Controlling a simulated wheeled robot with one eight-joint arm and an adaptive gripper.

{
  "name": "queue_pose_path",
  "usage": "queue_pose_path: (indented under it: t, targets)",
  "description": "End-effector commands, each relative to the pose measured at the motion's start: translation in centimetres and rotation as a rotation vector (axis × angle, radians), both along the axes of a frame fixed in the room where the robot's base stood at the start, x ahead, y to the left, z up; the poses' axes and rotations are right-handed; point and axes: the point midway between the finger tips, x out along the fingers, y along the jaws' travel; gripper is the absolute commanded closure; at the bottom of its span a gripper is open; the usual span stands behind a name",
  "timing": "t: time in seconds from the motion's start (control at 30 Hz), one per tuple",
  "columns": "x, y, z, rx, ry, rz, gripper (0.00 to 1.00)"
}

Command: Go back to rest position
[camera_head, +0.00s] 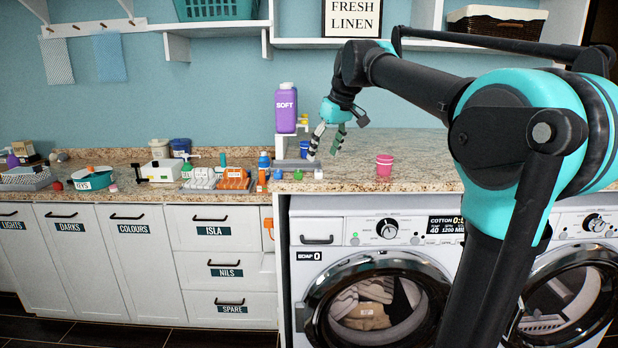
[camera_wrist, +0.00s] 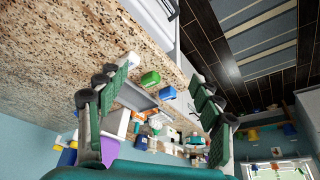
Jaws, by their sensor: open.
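My gripper (camera_head: 327,142) hangs from my arm above the left end of the granite worktop over the washing machines. Its two fingers are spread apart with nothing between them. It also shows open in the wrist view (camera_wrist: 160,110), where the worktop and small items lie beyond the fingers. A purple SOFT bottle (camera_head: 286,108) stands behind and to the left of the gripper. A pink cup (camera_head: 384,165) stands on the worktop to its right. A blue cup (camera_head: 304,149) is close beside the left finger.
Small coloured items, including a green one (camera_wrist: 150,79), lie at the worktop's edge. The lower counter (camera_head: 130,190) at left holds bottles, trays and boxes. A shelf with a FRESH LINEN sign (camera_head: 352,18) hangs above. The worktop right of the pink cup looks clear, partly hidden by my arm.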

Motion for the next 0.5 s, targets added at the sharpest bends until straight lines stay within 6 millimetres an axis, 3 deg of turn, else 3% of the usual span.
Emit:
queue_pose_path:
  t: [0.27, 0.37, 0.5]
  targets:
    - [-1.6, -2.8, -6.7, -0.004, 0.008, -0.115, 0.34]
    - [-2.9, -4.3, -10.5, -0.007, 0.012, -0.178, 0.34]
    - [-6.4, -7.1, -17.5, -0.009, 0.016, -0.297, 0.34]
